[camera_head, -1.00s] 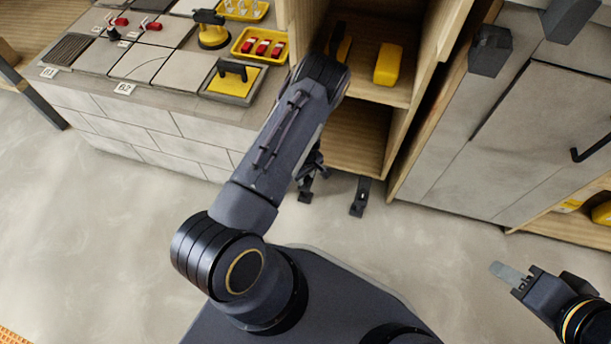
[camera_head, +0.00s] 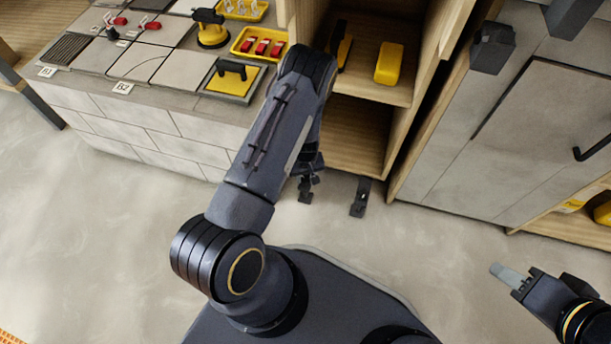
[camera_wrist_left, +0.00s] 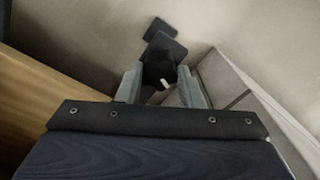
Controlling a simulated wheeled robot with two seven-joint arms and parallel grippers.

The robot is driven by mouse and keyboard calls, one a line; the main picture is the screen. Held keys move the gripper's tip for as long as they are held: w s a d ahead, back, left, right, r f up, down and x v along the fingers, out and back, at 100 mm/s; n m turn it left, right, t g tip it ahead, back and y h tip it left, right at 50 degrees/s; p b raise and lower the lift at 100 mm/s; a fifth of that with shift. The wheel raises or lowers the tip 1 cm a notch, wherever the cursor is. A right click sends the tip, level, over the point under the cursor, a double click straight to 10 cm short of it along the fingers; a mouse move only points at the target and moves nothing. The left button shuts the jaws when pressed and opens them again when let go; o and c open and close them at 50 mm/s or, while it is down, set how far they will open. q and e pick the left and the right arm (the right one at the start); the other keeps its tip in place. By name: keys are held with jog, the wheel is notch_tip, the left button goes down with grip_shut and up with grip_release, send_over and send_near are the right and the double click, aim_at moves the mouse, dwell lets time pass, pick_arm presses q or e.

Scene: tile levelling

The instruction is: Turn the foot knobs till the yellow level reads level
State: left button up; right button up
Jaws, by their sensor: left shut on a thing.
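A black foot knob (camera_wrist_left: 160,75) with a white mark sits between the two grey fingers of my left gripper (camera_wrist_left: 158,84) in the left wrist view. The gripper is shut on it. A black foot plate (camera_wrist_left: 168,47) shows beyond the knob. In the head view my left gripper (camera_head: 306,188) is low at the front of the wooden cabinet, largely hidden by my arm. Another black foot (camera_head: 360,197) stands on the floor to its right. A yellow block (camera_head: 390,63) lies on the shelf; I cannot tell whether it is the level. My right gripper (camera_head: 510,275) hangs over the floor, its finger gap unclear.
The wooden cabinet (camera_head: 365,95) stands between a tiled counter (camera_head: 150,135) on the left and grey panels (camera_head: 500,140) on the right. The counter holds tiles, yellow trays and a suction cup (camera_head: 211,30). The floor in front is clear.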

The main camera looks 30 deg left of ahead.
aim_at(306, 178)
pick_arm(q)
jog(key=o, duration=1)
jog(key=shift+c, duration=0.2)
notch_tip(306, 178, up, 7)
jog(key=p, duration=0.3)
jog(key=shift+f, duration=0.15)
jog(key=shift+r, duration=0.5)
